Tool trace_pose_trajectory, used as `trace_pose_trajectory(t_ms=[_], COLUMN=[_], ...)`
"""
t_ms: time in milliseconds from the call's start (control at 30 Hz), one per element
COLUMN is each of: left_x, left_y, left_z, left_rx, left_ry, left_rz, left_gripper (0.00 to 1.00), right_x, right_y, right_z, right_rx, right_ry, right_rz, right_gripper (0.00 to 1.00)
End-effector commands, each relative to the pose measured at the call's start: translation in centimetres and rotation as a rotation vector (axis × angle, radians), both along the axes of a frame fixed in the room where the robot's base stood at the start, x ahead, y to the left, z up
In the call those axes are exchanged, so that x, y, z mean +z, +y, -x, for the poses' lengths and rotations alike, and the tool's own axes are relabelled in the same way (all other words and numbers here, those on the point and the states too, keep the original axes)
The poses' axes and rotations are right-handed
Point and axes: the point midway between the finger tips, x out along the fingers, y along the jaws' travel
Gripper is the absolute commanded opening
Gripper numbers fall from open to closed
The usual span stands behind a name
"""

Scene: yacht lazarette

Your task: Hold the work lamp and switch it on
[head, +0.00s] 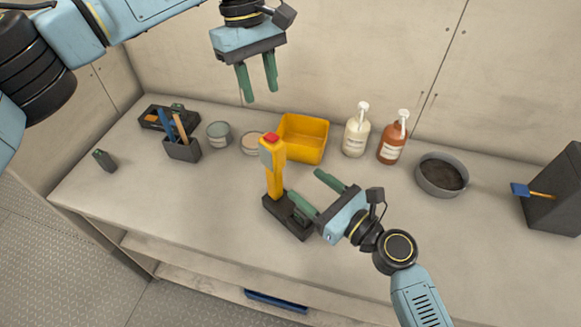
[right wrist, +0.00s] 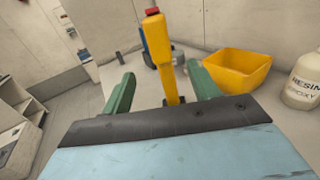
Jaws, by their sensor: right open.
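The work lamp (head: 275,182) stands upright on the bench, with a yellow body, a dark base and a red button (head: 271,138) on top. In the right wrist view the lamp (right wrist: 160,55) shows in line with the gap between the fingers. My right gripper (head: 302,184) is open at the lamp's right side, fingers pointing at its body; the lamp seems just beyond the fingertips, and I see no grip on it. My left gripper (head: 260,95) is open and empty, fingers down, high above and behind the lamp.
A yellow bin (head: 303,138) stands behind the lamp, with a white bottle (head: 355,135) and a brown bottle (head: 393,142) to its right. Cans (head: 219,134) and a tool holder (head: 183,149) stand left. A round grey pan (head: 441,175) is right.

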Motion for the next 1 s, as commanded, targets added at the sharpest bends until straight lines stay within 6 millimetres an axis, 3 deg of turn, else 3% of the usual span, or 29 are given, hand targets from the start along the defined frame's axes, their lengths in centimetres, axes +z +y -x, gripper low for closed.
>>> trace_pose_trajectory(t_ms=[500,1000], left_x=[0.0,0.0], left_y=[0.0,0.0], left_z=[0.0,0.0], left_rx=[0.000,0.000], left_ry=[0.000,0.000], left_rz=[0.000,0.000], left_gripper=[0.36,0.36], right_x=[0.1,0.0], right_y=[6.4,7.5], right_z=[-7.1,-8.3], right_rx=[-0.001,-0.001], right_ry=[-0.002,-0.001], right_rz=[0.001,0.003], right_gripper=[0.60,0.60])
